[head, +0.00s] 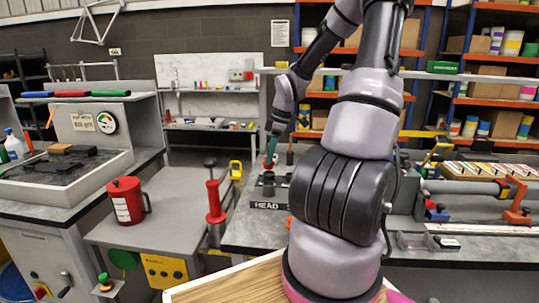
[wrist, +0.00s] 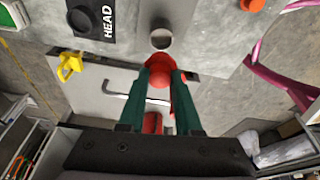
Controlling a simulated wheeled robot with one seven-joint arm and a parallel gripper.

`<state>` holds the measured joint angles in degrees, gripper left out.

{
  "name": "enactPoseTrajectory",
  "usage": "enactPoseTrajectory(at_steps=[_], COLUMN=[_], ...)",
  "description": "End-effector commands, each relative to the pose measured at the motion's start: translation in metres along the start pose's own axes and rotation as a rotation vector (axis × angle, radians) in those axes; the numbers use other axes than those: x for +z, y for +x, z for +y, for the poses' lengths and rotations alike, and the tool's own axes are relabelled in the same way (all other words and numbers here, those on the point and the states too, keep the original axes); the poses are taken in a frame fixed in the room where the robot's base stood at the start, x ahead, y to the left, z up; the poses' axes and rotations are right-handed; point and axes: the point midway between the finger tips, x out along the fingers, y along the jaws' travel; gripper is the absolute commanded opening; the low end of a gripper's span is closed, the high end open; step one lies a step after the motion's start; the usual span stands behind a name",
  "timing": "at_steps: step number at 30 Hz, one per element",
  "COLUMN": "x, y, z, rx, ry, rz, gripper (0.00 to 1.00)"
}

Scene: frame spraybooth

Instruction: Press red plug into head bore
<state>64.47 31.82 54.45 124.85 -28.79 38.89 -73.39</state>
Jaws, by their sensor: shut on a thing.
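My gripper (head: 271,148) is shut on the red plug (wrist: 158,70). In the wrist view the plug sits between the tips of the two green fingers. In the head view the plug (head: 269,161) shows as a small red spot at the fingertips, above the bench. The dark block labelled HEAD (head: 269,205) lies below the gripper on the bench. In the wrist view the HEAD block (wrist: 93,22) is at the upper left, apart from the plug, with a dark round feature on it. A round grey metal piece (wrist: 161,39) shows just beyond the plug; I cannot tell whether they touch.
A red upright pump-like tool (head: 215,202) and a yellow item (head: 235,169) stand left of the HEAD block. A red can (head: 127,200) stands on the left cart.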

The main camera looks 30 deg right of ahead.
Motion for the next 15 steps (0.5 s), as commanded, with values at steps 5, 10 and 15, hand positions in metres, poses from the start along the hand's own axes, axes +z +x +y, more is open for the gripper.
enactPoseTrajectory(at_steps=[5, 10, 15], x=[0.002, 0.006, 0.010], y=[0.010, 0.025, 0.037], z=[0.000, -0.001, 0.000], rx=[-0.002, -0.003, -0.002], ry=[-0.001, 0.000, 0.000], rz=[0.001, 0.001, 0.001], gripper=[0.00, 0.00, 0.00])
